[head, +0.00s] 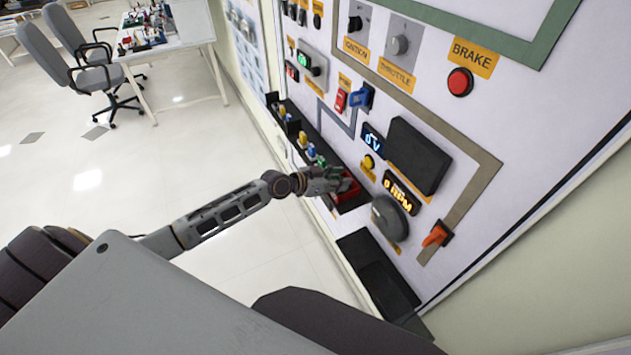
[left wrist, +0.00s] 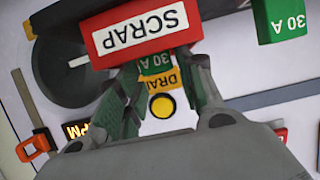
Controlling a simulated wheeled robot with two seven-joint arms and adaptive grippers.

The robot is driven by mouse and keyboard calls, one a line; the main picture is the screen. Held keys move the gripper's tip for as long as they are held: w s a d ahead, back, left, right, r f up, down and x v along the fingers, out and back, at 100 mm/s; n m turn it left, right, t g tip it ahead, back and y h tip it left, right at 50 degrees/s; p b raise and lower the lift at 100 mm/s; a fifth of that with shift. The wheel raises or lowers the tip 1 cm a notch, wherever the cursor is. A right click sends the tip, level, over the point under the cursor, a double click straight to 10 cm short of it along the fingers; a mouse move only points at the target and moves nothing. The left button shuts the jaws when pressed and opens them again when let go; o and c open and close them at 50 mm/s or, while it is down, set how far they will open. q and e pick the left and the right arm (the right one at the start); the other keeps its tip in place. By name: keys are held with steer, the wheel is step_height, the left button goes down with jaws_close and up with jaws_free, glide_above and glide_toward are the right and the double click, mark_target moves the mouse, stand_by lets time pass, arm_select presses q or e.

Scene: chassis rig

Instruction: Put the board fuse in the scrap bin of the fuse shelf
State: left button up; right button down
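The red scrap bin (head: 348,191) stands at the near end of the black fuse shelf (head: 352,205) on the panel. In the left wrist view its front, marked SCRAP (left wrist: 140,32), appears upside down. My left gripper (head: 332,180) is at the bin, its fingers (left wrist: 160,78) partly behind the front wall. A green 30 A fuse (left wrist: 157,63) sits between them, and they appear closed on its sides. The fuse's lower part is hidden behind the bin wall. My right gripper is not in view.
Another green 30 A fuse (left wrist: 280,20) stands on the shelf beside the bin. Blue (head: 311,151) and yellow (head: 303,138) fuses stand farther along. A yellow button (head: 369,162) and a grey knob (head: 389,217) are close by on the panel. A dark ledge (head: 378,275) lies below.

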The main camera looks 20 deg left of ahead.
arm_select(q)
steer(key=b+v, duration=0.1)
steer(key=v, duration=0.8)
steer(key=shift+s, duration=0.15)
stand_by(0.4)
steer(key=shift+a, duration=0.1)
stand_by(0.6)
